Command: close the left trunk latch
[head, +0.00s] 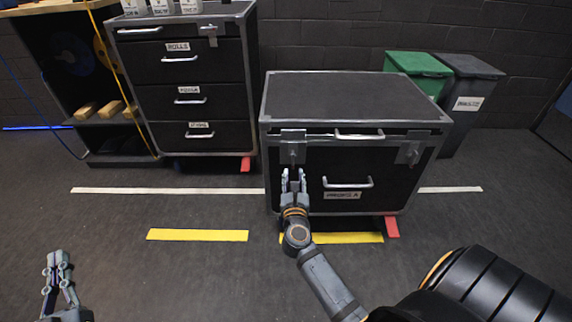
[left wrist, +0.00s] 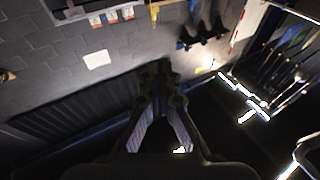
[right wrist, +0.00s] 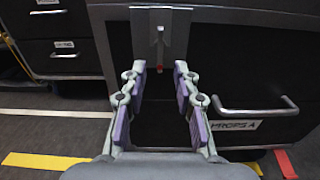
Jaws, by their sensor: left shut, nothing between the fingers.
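The black trunk (head: 350,98) with metal edges stands right of centre in the head view. Its left latch (head: 292,140) is a grey metal plate on the front; it fills the upper middle of the right wrist view (right wrist: 160,35), with a small red tip hanging below it. The right latch (head: 412,152) sits near the trunk's right front corner. My right gripper (head: 294,178) is open and empty, just below and in front of the left latch, fingers pointing at it. My left gripper (head: 58,262) is shut and empty, low at the far left, away from the trunk.
The trunk front has a lid handle (head: 360,135) and a drawer handle (head: 347,184) labelled PROPS A. A drawer cabinet (head: 190,75) stands at back left, with green (head: 418,65) and grey (head: 468,75) bins at back right. The floor before the trunk is clear, with yellow tape (head: 197,235).

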